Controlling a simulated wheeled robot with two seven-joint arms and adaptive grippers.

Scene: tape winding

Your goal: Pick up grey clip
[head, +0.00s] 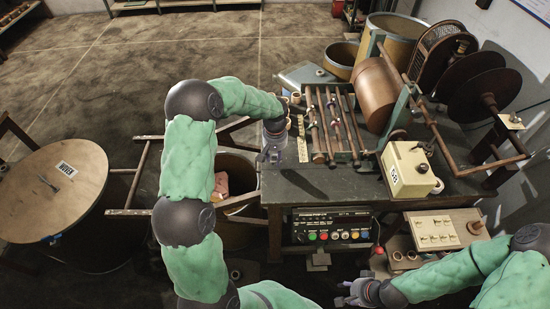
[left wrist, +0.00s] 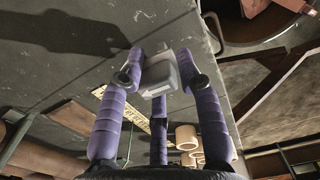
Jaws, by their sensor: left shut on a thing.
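The grey clip (left wrist: 160,73) is a small pale block in the left wrist view, between the purple fingertips of my left gripper (left wrist: 160,78). My left gripper is shut on it, with fingers on both sides. In the head view my left gripper (head: 270,155) is by the left edge of the workbench (head: 310,191), pointing down; the clip is too small to make out there. My right gripper (head: 352,293) is low in the head view, in front of the bench, with its fingers apart and nothing visible between them.
The tape winding machine (head: 376,90) fills the right of the bench, with a cream control box (head: 407,168) in front. A round wooden-topped drum (head: 50,190) stands at left. A bin with a pink item (head: 221,184) sits left of the bench. Pale rolls (left wrist: 186,136) show in the wrist view.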

